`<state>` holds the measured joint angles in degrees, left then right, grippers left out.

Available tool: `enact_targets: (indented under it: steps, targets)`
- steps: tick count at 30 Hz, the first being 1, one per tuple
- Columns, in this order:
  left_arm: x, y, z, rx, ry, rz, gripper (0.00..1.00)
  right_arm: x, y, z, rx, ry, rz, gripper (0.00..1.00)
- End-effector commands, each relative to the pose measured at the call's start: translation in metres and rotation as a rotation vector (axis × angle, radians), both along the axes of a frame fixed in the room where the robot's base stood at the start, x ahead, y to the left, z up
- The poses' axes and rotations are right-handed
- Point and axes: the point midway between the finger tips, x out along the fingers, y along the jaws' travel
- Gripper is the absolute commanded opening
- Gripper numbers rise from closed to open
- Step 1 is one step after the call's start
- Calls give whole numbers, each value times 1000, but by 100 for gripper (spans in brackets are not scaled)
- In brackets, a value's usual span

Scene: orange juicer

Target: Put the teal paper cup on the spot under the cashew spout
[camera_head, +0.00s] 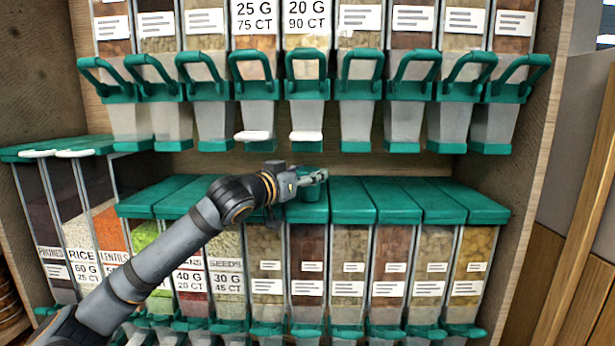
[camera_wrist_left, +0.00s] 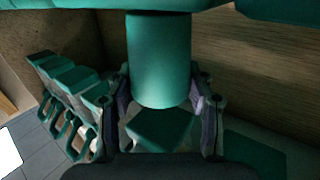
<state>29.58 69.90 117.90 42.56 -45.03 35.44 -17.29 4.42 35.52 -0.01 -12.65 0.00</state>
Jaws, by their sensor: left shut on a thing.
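The teal paper cup (camera_wrist_left: 158,60) stands between the two fingers of my left gripper (camera_wrist_left: 160,112) in the wrist view, and the fingers are shut on it. The names on the upper dispensers are cut off or too small, so I cannot tell which is cashew. I cannot tell whether the cup touches the lids. My right gripper is not in view.
A row of upper dispensers with teal handles hangs close above. Lower bins with teal lids (camera_head: 406,206) form the ledge beneath. Taller bins of prunes, rice and lentils (camera_head: 64,146) stand at the left. A wooden side wall (camera_head: 536,150) closes the right side.

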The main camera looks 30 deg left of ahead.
Motion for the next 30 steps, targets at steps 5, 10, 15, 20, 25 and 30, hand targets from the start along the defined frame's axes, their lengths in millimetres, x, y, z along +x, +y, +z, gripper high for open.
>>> enact_targets:
  steps: [5, 10, 15, 20, 25, 30]
  targets:
    - [0, -1, -4, 0, -3, -2, 22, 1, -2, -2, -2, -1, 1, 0]
    - [0, -1, -6, -1, -3, -2, 22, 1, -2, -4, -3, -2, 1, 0]
    - [0, -1, -6, -1, -2, -2, 69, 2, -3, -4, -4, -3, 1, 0]
    - [0, 0, -6, -1, -2, -2, 76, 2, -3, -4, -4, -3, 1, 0]
    - [0, 0, -6, 0, -2, -1, 76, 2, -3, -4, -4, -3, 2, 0]
    - [-5, 1, -8, 6, -4, 0, 76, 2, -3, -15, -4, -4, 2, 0]
